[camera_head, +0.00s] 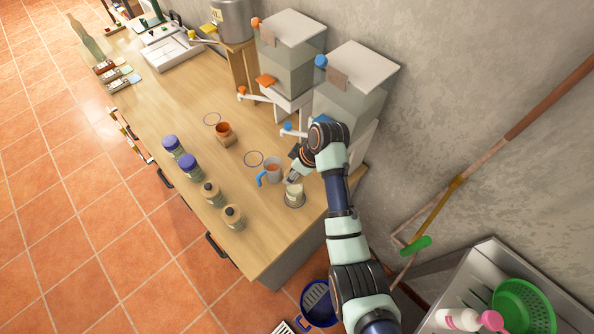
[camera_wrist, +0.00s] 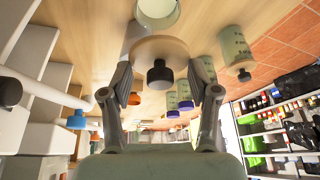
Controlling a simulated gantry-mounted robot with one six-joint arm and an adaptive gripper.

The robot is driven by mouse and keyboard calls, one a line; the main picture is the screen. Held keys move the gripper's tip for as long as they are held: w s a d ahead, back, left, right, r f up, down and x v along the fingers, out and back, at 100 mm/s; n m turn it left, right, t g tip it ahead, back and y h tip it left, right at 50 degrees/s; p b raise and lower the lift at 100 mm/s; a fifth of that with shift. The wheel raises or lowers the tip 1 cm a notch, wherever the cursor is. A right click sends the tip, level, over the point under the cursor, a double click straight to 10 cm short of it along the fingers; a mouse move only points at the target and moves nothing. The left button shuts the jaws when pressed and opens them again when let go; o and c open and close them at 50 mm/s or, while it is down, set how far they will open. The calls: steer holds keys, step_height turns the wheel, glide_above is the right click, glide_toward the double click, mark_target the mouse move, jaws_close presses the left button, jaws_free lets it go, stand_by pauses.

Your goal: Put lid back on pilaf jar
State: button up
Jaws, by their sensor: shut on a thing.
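My gripper (camera_wrist: 162,70) is shut on a round wooden lid (camera_wrist: 158,47) with a black knob, one finger at each side of it. In the head view my gripper (camera_head: 293,177) is small, close behind an open jar (camera_head: 294,198) near the counter's right end, and the lid is hard to make out. The jar has pale contents and stands upright. It also shows in the wrist view at the top edge (camera_wrist: 157,8), beyond the lid; the lid appears apart from it. Two similar jars with wooden lids and black knobs, a nearer one (camera_head: 232,217) and a farther one (camera_head: 210,194), stand to the left.
A mug with a blue handle (camera_head: 272,172) stands close left of the open jar. Two blue-lidded jars (camera_head: 190,167) line the front edge. An orange cup (camera_head: 223,129) sits farther back. Clear dispensers (camera_head: 350,88) stand against the wall. The counter's middle (camera_head: 190,115) is mostly free.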

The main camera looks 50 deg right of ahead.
step_height(320, 180, down, 4)
steer(key=b, duration=0.3)
steer(key=shift+b, duration=0.4)
steer(key=shift+f+b, duration=0.3)
steer(key=shift+f, duration=0.65)
steer(key=shift+r+p, duration=0.15)
steer(key=shift+p, duration=0.4)
steer(key=shift+f+p, duration=0.2)
steer(key=shift+p, duration=0.2)
stand_by(0.8)
stand_by(0.3)
steer(key=o, duration=1.1)
steer(key=shift+c, duration=0.2)
